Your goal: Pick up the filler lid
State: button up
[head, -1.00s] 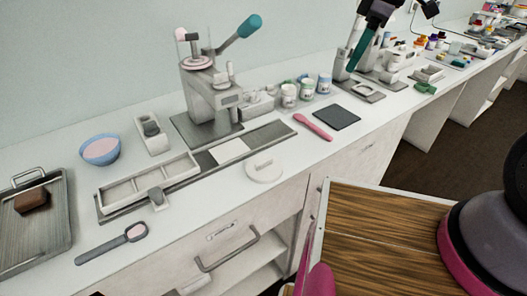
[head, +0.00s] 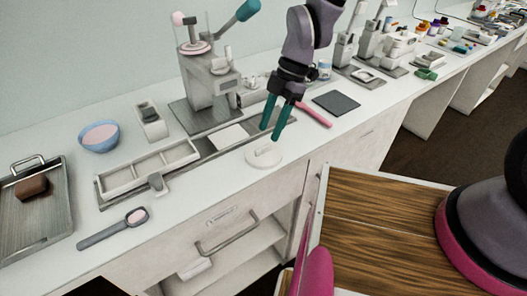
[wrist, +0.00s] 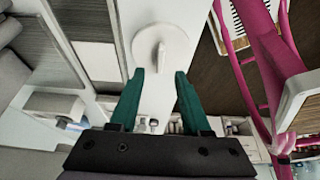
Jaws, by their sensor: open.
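The filler lid (head: 264,155) is a white round disc with a raised bar handle on top. It lies flat on the white counter near its front edge, and it also shows in the wrist view (wrist: 160,48). My gripper (head: 270,134) has two green fingers pointing down, above and just behind the lid in the head view. In the wrist view the fingers (wrist: 160,74) are apart with nothing between them, and the lid lies beyond their tips. The lid appears clear of the fingers.
The filler machine (head: 203,85) stands behind, with a white sectioned tray (head: 150,168) at its left. A pink spatula (head: 315,115) and a dark square mat (head: 336,103) lie right of the gripper. A grey spoon (head: 112,228) and a blue bowl (head: 99,136) lie left.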

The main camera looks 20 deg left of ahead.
aim_at(264, 146)
jog(key=x, duration=0.5)
grip_shut()
